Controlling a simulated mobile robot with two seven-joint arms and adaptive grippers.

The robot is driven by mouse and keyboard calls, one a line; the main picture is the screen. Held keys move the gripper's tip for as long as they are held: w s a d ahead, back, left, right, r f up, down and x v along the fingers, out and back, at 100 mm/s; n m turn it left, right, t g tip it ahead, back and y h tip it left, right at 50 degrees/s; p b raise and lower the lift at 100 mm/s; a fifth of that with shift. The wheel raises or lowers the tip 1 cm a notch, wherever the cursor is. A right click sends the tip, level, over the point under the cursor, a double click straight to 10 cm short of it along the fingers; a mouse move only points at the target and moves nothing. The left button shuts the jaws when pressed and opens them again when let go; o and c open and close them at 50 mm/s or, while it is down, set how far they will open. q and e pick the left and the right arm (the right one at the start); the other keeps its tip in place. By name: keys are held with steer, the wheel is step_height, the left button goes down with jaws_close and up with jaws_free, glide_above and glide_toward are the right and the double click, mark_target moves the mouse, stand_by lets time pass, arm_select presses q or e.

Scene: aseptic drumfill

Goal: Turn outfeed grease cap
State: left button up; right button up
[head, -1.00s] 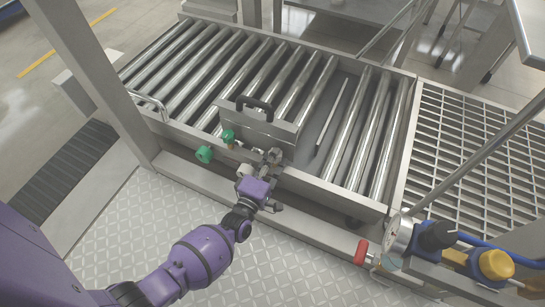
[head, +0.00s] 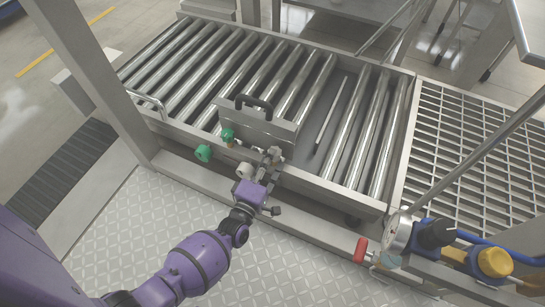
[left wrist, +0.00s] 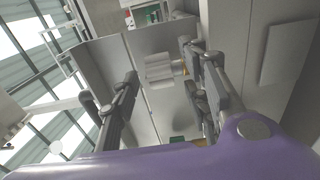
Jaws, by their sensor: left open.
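A pale ribbed cap (left wrist: 160,69), probably the grease cap, shows in the left wrist view on a short stem, in the gap between my left gripper's fingers and beyond them. In the head view a pale cap (head: 245,171) sits on the conveyor's front side, just left of my gripper. My left gripper (head: 268,172) is open and empty at that side, fingers toward the conveyor. Its two dark fingers also show in the left wrist view (left wrist: 163,92), apart from the cap. Their exact depth is hard to tell. My right gripper is out of view.
Two green knobs (head: 203,153) sit left of the pale cap. A grey box with a black handle (head: 253,104) stands behind, over the rollers (head: 305,92). A gauge (head: 399,234) and a red handle (head: 360,251) are at the lower right. The tread-plate floor (head: 120,240) is clear.

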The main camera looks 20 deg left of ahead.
arm_select(q)
steer(key=s, duration=1)
steer(key=shift+s+a, duration=0.1)
steer(key=shift+s, duration=0.1)
